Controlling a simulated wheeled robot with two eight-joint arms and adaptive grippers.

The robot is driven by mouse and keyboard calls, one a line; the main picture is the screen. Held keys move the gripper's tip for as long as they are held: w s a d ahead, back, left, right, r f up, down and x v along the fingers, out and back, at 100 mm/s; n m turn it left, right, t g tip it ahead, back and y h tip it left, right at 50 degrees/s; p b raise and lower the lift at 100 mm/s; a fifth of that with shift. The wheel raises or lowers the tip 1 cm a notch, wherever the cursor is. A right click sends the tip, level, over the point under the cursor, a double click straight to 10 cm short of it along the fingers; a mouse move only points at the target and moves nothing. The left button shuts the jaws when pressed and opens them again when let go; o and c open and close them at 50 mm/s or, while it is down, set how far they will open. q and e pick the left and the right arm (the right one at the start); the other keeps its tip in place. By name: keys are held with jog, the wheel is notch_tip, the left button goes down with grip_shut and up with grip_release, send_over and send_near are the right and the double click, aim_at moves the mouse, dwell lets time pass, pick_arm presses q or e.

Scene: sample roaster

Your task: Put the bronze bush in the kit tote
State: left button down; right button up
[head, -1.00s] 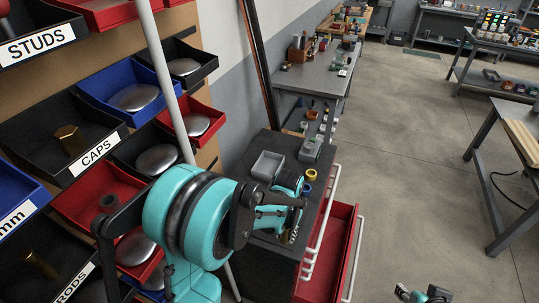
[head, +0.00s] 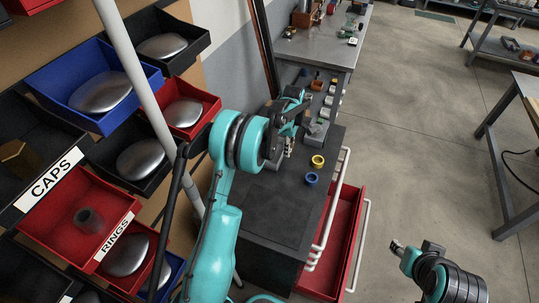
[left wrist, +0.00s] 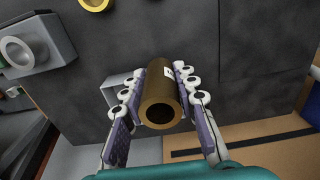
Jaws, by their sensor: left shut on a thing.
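The bronze bush (left wrist: 159,101) is a brown-gold tube with an open bore, seen end-on in the left wrist view. My left gripper (left wrist: 158,82) is shut on it, with a finger on each side. In the head view my left gripper (head: 288,147) is over the back of the dark cabinet top. A pale grey corner behind the left finger in the left wrist view looks like the kit tote (left wrist: 116,86); most of it is hidden. In the head view my arm covers that area. My right gripper (head: 398,246) is low over the floor, too small to read.
On the cabinet top (head: 270,207) stand a yellow ring (head: 317,161), a blue ring (head: 312,179) and a grey block (head: 318,129). A red drawer (head: 341,235) stands open at its right. Labelled bins (head: 75,222) and a pale pole (head: 147,95) are at left.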

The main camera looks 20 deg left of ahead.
pick_arm(q)
jog(key=a+f+b, duration=0.1)
jog(key=a+f, duration=0.1)
jog(key=a, duration=0.1)
jog(key=w+a+f+b, duration=0.1)
jog(key=a+f, duration=0.1)
jog(key=a, duration=0.1)
jog(key=a+f, duration=0.2)
jog(key=a, duration=0.1)
jog(key=shift+w+a+b, duration=0.35)
jog(key=shift+b, duration=0.05)
jog(key=shift+f+b, duration=0.8)
jog(key=shift+f, duration=1.15)
jog(key=shift+f, duration=0.2)
jog(key=c, duration=1.5)
grip_release()
jog(key=shift+o, duration=0.2)
jog(key=shift+r, duration=0.1)
